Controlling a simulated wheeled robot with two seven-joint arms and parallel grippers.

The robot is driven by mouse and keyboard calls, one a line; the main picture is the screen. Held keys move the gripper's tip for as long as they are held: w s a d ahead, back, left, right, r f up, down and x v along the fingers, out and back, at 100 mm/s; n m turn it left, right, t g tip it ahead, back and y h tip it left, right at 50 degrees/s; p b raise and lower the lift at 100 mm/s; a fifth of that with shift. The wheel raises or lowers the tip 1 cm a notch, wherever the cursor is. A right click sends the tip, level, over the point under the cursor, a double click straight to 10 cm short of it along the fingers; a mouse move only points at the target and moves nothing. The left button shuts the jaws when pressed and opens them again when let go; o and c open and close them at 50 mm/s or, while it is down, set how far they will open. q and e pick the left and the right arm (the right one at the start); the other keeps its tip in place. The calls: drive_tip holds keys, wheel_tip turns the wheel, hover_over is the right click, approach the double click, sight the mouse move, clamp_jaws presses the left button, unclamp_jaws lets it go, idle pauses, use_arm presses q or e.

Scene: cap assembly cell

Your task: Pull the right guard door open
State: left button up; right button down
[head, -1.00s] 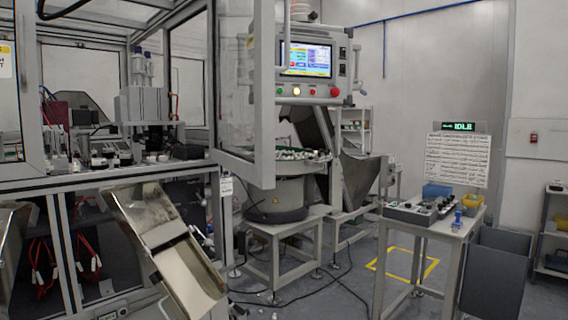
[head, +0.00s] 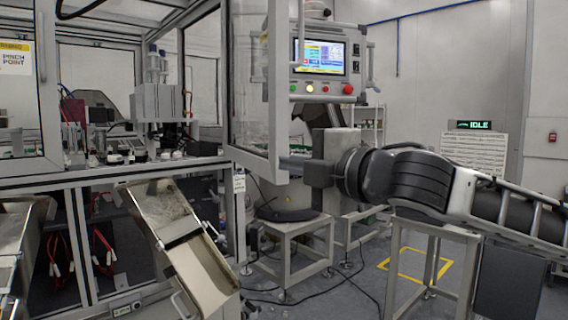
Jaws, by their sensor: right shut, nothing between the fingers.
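The right guard door (head: 275,90) is a grey-framed clear panel. It stands swung out from the machine cell, its free edge toward me. A vertical bar handle (head: 300,30) shows at the upper part of that edge. My right gripper (head: 288,161) comes in from the right at the height of the door's lower corner. Its fingers are shut with nothing between them, pointing left at the door frame. They look close to the frame's edge; I cannot tell whether they touch it. My left gripper is out of view.
A control panel with a screen (head: 318,57) hangs behind the door. A sloping metal chute (head: 195,260) juts out at the cell's front. A grey stand (head: 290,228) is below the door, and a table (head: 440,232) stands under my right arm.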

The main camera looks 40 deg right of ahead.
use_arm(q)
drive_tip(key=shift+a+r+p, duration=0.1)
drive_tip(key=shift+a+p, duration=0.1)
drive_tip(key=shift+p, duration=0.75)
use_arm(e)
drive_tip(key=w+d, duration=0.3)
drive_tip(key=w, duration=0.5)
drive_tip(key=shift+w, duration=0.15)
